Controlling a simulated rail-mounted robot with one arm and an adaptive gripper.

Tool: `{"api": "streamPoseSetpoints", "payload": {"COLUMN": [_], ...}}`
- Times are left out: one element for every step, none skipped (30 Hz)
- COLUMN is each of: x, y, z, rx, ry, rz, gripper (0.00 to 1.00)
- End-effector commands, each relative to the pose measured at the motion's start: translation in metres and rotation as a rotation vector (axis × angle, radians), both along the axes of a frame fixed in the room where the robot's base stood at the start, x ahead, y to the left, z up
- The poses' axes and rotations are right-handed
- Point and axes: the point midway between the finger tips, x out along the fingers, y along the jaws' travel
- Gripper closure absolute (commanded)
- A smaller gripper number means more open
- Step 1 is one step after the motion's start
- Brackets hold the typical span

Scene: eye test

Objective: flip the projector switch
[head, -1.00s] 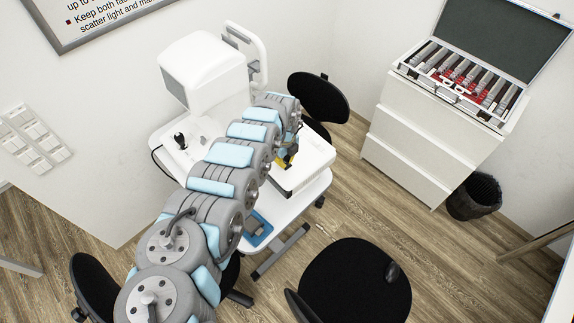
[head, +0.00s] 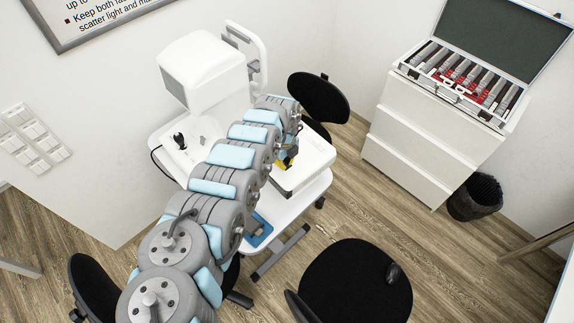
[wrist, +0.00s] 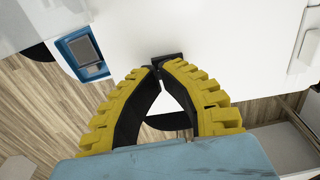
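The white eye-test machine (head: 203,68) stands on a white table, with a dark joystick-like knob (head: 180,140) on its base. No part is clearly recognisable as the projector switch. My gripper (head: 288,160) is over the table's right part in the head view, largely hidden by my arm. In the wrist view, the yellow and black fingers of my gripper (wrist: 158,68) come together at their tips. A small dark block (wrist: 170,57) shows right at the tips; whether it touches them or is part of them is unclear. No held object shows.
A blue-framed device (wrist: 85,52) sits at the white table edge (wrist: 225,45). Black chairs (head: 355,280) stand around the table. A white drawer cabinet (head: 425,135) bears an open lens case (head: 465,75). Wall switches (head: 35,138) are at left. A bin (head: 475,197) stands at right.

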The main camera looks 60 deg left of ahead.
Motion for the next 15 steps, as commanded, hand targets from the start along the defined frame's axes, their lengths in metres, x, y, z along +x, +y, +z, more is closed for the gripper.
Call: {"api": "streamPoseSetpoints", "payload": {"x": [0.0001, 0.0001, 0.0001, 0.0001, 0.0000, 0.0000, 0.0000, 0.0001, 0.0000, 0.0000, 0.0000, 0.0001, 0.0000, 0.0001, 0.0000], "y": [-0.0001, -0.0001, -0.0001, -0.0001, -0.0001, -0.0001, -0.0001, -0.0001, -0.0001, -0.0001, -0.0001, -0.0001, -0.0001, -0.0001, -0.0001], "z": [-0.0011, -0.0015, -0.0020, -0.0023, -0.0027, -0.0031, -0.0036, -0.0039, -0.0044, -0.0048, -0.0051, -0.0056, -0.0060, -0.0063, -0.0069], "rx": [0.000, 0.000, 0.000, 0.000, 0.000, 0.000, 0.000, 0.000, 0.000, 0.000, 0.000, 0.000, 0.000, 0.000, 0.000], "ry": [0.000, 0.000, 0.000, 0.000, 0.000, 0.000, 0.000, 0.000, 0.000, 0.000, 0.000, 0.000, 0.000, 0.000, 0.000], "rz": [0.000, 0.000, 0.000, 0.000, 0.000, 0.000, 0.000, 0.000, 0.000, 0.000, 0.000, 0.000, 0.000, 0.000, 0.000], "gripper": [1.00, 1.00, 1.00, 1.00, 1.00, 1.00, 1.00, 1.00, 1.00, 1.00, 1.00, 1.00, 1.00, 1.00, 1.00]}}
